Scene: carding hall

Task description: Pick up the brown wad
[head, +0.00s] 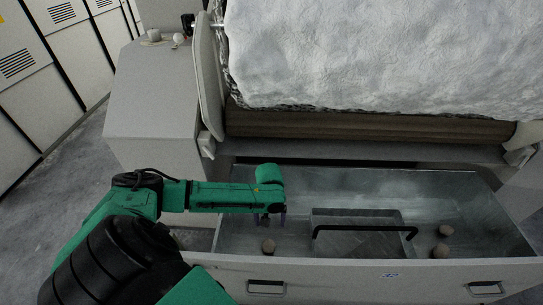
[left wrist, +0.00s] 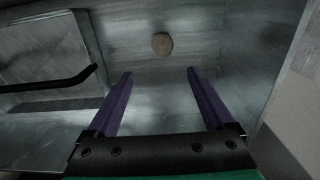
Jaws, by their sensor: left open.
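A small round brown wad (head: 268,246) lies on the floor of the metal drawer, near its left end. It also shows in the left wrist view (left wrist: 162,44), beyond and roughly between the fingertips. Two similar brown wads lie at the drawer's right end, an upper one (head: 446,230) and a lower one (head: 440,251). My left gripper (head: 272,217) is over the left part of the drawer, just behind the left wad in the head view. Its purple fingers (left wrist: 160,73) are open with nothing between them. My right gripper is not in view.
The metal drawer (head: 330,183) has upright walls and a front panel with two handles. A metal plate with a black bar (head: 366,228) stands in its middle, beside my left gripper. A brown roller (head: 370,125) and white fibre (head: 380,55) are behind.

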